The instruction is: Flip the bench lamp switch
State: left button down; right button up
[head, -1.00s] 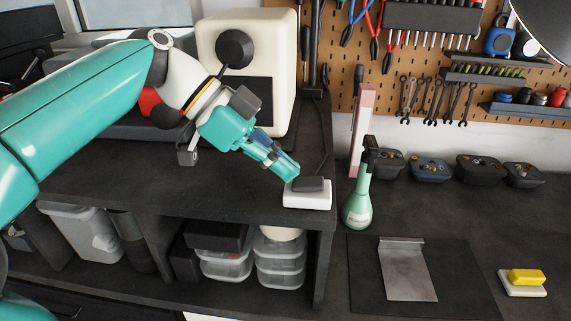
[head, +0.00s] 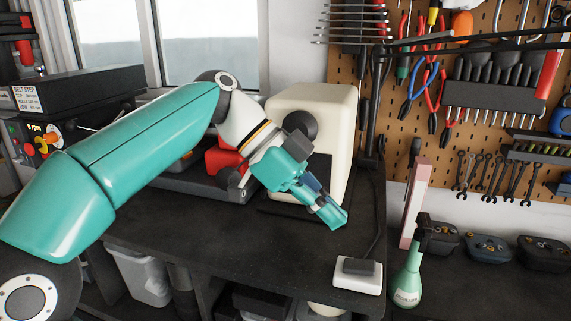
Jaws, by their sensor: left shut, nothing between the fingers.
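The bench lamp switch (head: 358,277) is a white box with a dark rocker on top, near the front right corner of the raised dark shelf. A cable runs back from it. My left gripper (head: 341,221) is teal, shut and empty. Its tips point down and right, above and behind the switch and apart from it. I cannot tell which way the rocker is tilted. The lamp's dark arm (head: 470,42) crosses the top right; its shade is out of view. My right gripper is not in view.
A cream machine (head: 310,95) stands close behind my left gripper. A green spray bottle (head: 408,280) and a pink upright block (head: 415,205) stand right of the shelf. Tools hang on the pegboard (head: 440,150). The shelf top left of the switch is clear.

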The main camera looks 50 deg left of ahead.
pick_arm(q)
jog(key=f+v, duration=0.1)
jog(key=v, duration=0.7)
jog(key=shift+s+a+r, duration=0.15)
jog(key=shift+s+a, duration=0.25)
jog(key=shift+a, duration=0.15)
